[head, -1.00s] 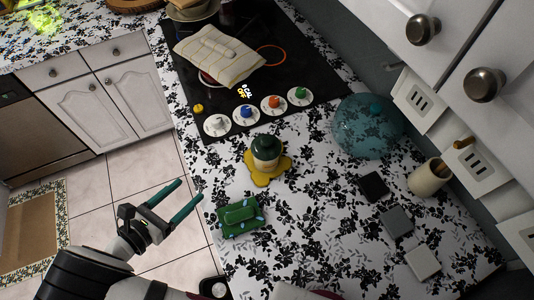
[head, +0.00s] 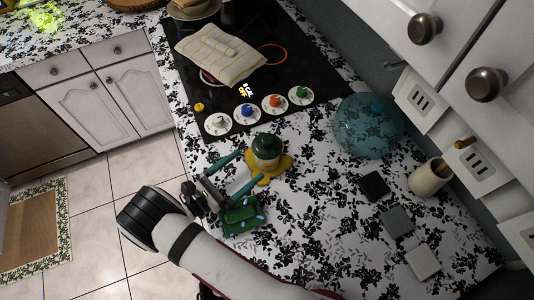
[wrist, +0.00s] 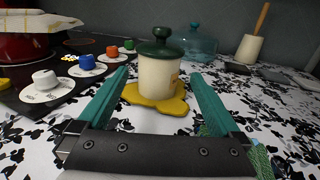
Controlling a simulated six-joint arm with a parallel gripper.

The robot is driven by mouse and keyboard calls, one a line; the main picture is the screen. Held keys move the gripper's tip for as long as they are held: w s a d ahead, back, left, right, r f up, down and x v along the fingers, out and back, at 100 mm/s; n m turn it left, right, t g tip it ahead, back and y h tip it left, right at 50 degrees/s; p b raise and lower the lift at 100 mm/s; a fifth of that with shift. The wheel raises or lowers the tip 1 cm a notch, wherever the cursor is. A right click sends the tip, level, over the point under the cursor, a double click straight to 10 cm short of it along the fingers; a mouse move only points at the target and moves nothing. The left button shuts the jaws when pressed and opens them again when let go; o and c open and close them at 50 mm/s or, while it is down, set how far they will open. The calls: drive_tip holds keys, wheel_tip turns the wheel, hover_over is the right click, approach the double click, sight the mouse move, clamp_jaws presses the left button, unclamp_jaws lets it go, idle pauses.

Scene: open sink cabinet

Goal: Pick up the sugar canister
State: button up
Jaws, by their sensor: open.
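The sugar canister (head: 266,153) is cream with a dark green lid and knob. It stands upright on a yellow, flower-shaped mat (head: 284,163) on the patterned counter. In the wrist view the canister (wrist: 158,75) is ahead, centred between the teal fingers. My gripper (head: 244,168) is open and empty, low over the counter to the left of the canister in the head view. The fingertips (wrist: 158,85) point toward the canister on either side of its line. I cannot tell whether they touch the mat.
The black stove (head: 285,75) with several coloured knobs and a towel (head: 220,55) is behind. A clear teal jar (head: 368,128), dark and grey tiles (head: 397,222) and a cream utensil cup (head: 430,177) stand to the right.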

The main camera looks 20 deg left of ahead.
sight(275, 143)
drive_tip(key=x, duration=1.1)
drive_tip(key=shift+w, duration=0.25)
drive_tip(key=c, duration=1.4)
drive_tip(key=shift+c, duration=0.2)
drive_tip(key=shift+r, duration=0.15)
